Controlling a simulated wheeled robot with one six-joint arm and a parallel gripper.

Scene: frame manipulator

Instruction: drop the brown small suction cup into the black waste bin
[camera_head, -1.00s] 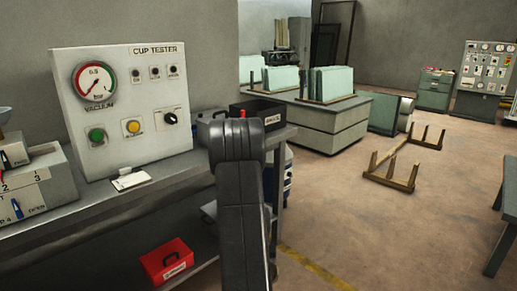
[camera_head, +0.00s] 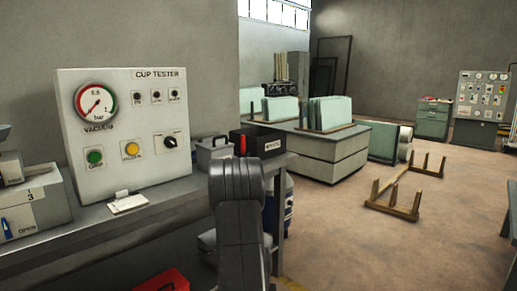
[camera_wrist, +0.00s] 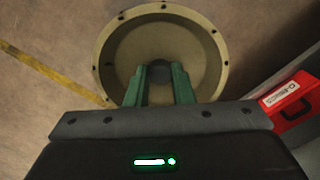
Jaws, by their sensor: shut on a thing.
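In the wrist view, the green fingertips of my gripper (camera_wrist: 159,84) close around the dark hub of a round tan-brown cup (camera_wrist: 112,52) with a wide rim and small dark studs. It faces away from the camera, with floor behind it. I take it to be the brown suction cup; its true size is hard to judge. In the head view my arm hides the gripper and the cup.
The cup tester (camera_head: 125,130) stands on the grey bench (camera_head: 150,217). A grey case (camera_head: 211,151) is beside the black box. A red box (camera_wrist: 291,108) is low at the right in the wrist view. Wooden racks (camera_head: 405,188) lie on open floor.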

